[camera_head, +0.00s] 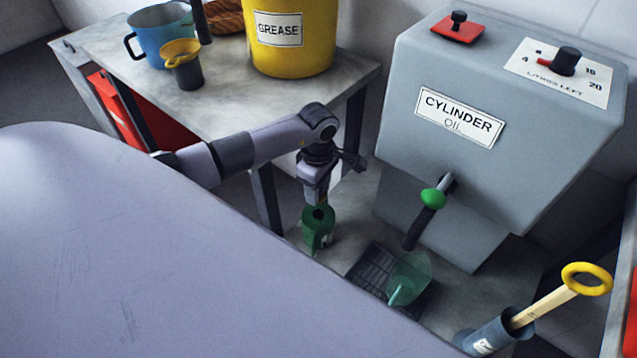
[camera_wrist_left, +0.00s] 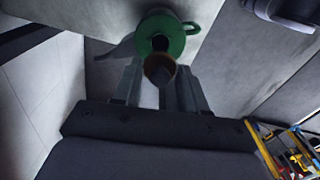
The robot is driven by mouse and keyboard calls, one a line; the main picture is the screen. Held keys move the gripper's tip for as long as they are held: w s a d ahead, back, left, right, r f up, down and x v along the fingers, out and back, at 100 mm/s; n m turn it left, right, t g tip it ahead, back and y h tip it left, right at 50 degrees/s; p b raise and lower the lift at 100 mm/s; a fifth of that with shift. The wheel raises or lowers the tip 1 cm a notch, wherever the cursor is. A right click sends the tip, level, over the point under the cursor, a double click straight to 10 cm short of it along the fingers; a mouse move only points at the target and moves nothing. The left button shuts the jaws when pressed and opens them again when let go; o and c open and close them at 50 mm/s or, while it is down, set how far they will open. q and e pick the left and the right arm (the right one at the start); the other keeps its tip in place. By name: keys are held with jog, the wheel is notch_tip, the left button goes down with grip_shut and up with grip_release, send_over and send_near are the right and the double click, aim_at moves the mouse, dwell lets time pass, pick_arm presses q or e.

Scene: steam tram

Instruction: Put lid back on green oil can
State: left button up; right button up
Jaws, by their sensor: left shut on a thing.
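The green oil can (camera_head: 318,236) stands on the low grey surface in the head view, with a dark round opening in its top. In the left wrist view the can (camera_wrist_left: 174,28) shows at the top, its opening uncovered and its spout pointing left. My left gripper (camera_head: 315,197) points down just above the can. In the left wrist view its fingers are shut on a small round brown-rimmed piece, seemingly the lid (camera_wrist_left: 159,70), beside the opening in the picture. I cannot tell the exact gap between lid and can. My right gripper is not in view.
A grey cylinder oil tank (camera_head: 400,120) with a green-handled tap (camera_head: 433,198) stands to the right. A table (camera_head: 225,70) holding a yellow grease bucket (camera_head: 300,50) stands behind. A blue-grey holder (camera_head: 492,338) is front right.

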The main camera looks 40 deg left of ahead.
pick_arm(q)
jog(key=shift+f+b, duration=0.8)
jog(key=shift+f, duration=0.3)
notch_tip(320, 180, down, 3)
jog(key=b, duration=0.2)
jog(key=shift+f+b, duration=0.1)
jog(key=shift+b, duration=0.2)
jog(key=shift+f+b, duration=0.35)
jog(key=shift+f, duration=0.1)
jog(key=shift+f+b, duration=0.45)
jog(key=shift+b, duration=0.35)
dwell(1.0)
jog(key=o, duration=1.6)
jog(key=shift+c, duration=0.2)
